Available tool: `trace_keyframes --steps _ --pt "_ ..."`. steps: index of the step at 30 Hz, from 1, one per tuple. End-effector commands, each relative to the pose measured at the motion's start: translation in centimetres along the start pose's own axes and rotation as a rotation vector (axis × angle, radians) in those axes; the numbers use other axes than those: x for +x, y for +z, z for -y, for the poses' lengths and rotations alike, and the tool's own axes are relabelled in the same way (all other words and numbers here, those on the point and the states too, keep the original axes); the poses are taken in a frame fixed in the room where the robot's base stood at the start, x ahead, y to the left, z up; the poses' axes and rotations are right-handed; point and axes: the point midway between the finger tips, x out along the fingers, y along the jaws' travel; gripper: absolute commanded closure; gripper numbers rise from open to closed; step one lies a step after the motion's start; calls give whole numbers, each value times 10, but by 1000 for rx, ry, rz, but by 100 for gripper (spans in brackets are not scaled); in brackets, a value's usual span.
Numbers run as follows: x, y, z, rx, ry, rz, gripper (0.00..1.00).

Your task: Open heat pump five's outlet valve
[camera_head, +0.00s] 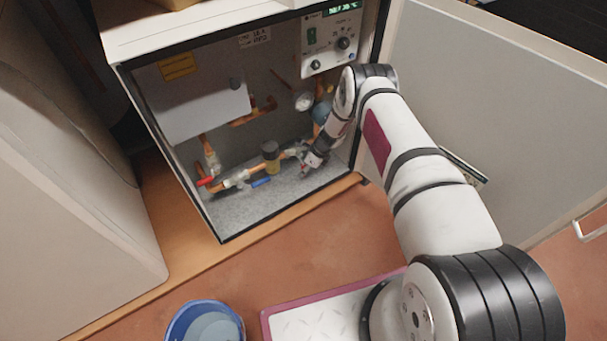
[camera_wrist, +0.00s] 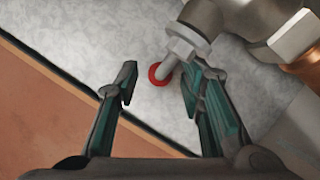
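The heat pump's cabinet (camera_head: 118,68) stands open in the head view, with copper pipes and valves near its floor. A valve with a red lever (camera_head: 205,181) is at the left, and a blue lever (camera_head: 261,182) sits on the lower pipe. I cannot tell which is the outlet valve, and no number five is readable. My gripper (camera_head: 307,168) is inside the cabinet, low and right of the blue lever. In the wrist view my gripper (camera_wrist: 158,82) is open, its fingers either side of a red-ringed end (camera_wrist: 156,76) of a grey metal fitting (camera_wrist: 190,42). Contact is unclear.
The open door (camera_head: 480,110) is at the right, beside my arm. A control panel (camera_head: 331,42) is at the upper right of the cabinet. Another pale cabinet (camera_head: 70,200) stands at the left. A blue bucket (camera_head: 205,322) is on the reddish floor.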

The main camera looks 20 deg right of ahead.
Motion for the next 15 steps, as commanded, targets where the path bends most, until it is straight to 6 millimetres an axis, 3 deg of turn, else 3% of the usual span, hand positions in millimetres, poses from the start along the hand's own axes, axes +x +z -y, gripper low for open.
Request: trace_keyframes --steps 5,15 --pt "17 0 0 -1 1 0 64" --pt "19 1 0 0 -1 1 64"
